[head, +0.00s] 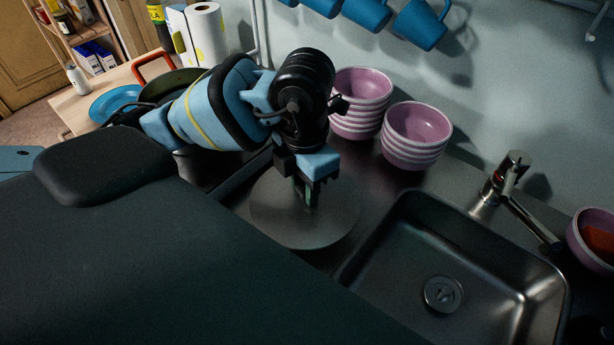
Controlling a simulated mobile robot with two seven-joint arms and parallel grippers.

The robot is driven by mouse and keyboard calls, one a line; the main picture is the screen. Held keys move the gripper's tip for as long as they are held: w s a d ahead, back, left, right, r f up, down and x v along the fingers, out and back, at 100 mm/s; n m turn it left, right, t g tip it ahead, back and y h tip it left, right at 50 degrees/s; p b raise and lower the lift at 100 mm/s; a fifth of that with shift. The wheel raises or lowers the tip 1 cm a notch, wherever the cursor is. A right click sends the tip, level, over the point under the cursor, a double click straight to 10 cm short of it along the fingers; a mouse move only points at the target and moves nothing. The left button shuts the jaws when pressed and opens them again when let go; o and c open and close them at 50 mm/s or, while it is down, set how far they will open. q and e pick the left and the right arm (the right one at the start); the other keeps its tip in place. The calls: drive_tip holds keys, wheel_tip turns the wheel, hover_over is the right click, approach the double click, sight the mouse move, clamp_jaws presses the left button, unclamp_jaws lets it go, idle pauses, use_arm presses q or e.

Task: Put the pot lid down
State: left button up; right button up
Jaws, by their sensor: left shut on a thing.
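A round grey metal pot lid (275,217) lies flat or nearly flat at the counter between the sink and the stove area. My left gripper (306,196) points down over its middle and is shut on the lid's handle, which is mostly hidden by the fingers. Whether the lid touches the counter or hovers just above it I cannot tell. A dark pot or pan (170,86) shows partly behind my left arm. My right gripper is not in view.
A steel sink (480,262) with a tap (512,190) lies right of the lid. Two stacks of pink bowls (412,138) stand behind it. Blue mugs (420,24) hang on the wall. A blue plate (112,104) and paper towel roll (207,35) are at the upper left.

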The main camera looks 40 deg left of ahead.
sight(305, 206)
use_arm(q)
drive_tip(key=shift+f, duration=3.15)
drive_tip(key=shift+f+b, duration=0.15)
drive_tip(key=shift+b, duration=0.15)
drive_tip(key=o, duration=1.1)
drive_tip(key=shift+c, duration=0.2)
